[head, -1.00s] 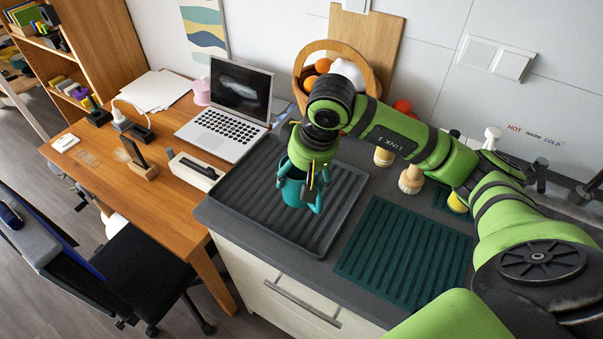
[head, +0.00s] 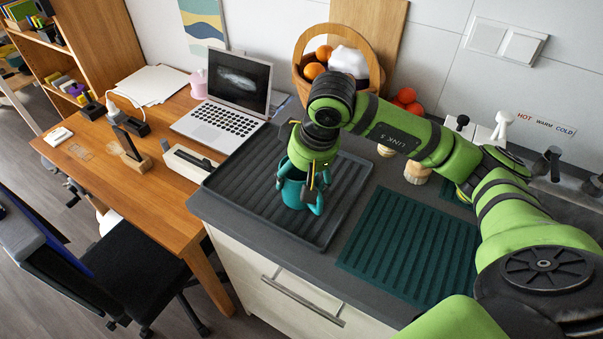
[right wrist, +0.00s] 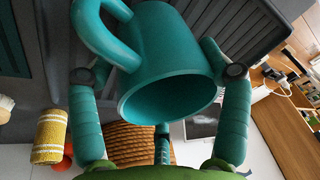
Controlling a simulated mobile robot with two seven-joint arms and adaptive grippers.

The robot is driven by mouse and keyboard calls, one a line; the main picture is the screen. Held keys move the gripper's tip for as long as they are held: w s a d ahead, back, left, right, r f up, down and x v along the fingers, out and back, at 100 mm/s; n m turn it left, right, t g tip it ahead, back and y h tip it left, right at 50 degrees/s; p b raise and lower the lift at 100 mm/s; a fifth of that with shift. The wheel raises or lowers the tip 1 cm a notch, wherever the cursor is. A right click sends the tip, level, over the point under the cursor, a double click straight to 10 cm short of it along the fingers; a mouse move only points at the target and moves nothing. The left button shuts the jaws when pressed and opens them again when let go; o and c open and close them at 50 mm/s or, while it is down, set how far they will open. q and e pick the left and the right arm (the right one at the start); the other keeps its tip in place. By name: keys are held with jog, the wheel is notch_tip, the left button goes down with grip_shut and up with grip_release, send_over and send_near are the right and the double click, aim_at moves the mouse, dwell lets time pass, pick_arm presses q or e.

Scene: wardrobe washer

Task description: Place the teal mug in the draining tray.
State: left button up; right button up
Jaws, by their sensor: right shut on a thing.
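The teal mug (head: 292,194) is held over the dark grey ribbed draining tray (head: 240,196) on the counter, inside its outline in the head view. My right gripper (head: 306,196) points down and is shut on the mug. In the right wrist view, the mug (right wrist: 170,60) sits between the teal fingers of the gripper (right wrist: 160,85), with its open rim toward the camera and its handle at upper left. Ribs of the tray (right wrist: 238,30) show behind it. Whether the mug's base touches the tray is hidden. My left gripper is out of view.
A green ribbed mat (head: 408,245) lies right of the tray. A wooden basket (head: 340,50) of fruit stands behind, with brushes (head: 417,172) to the right. A desk with a laptop (head: 228,100) adjoins on the left. The tray around the mug looks empty.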

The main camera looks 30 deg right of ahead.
jog(key=shift+f+b, duration=0.3)
jog(key=shift+b, duration=0.15)
jog(key=o, duration=1.5)
jog(key=shift+r, duration=0.1)
jog(key=p+v, duration=0.4)
jog(key=v, duration=0.8)
jog(key=shift+p, duration=0.35)
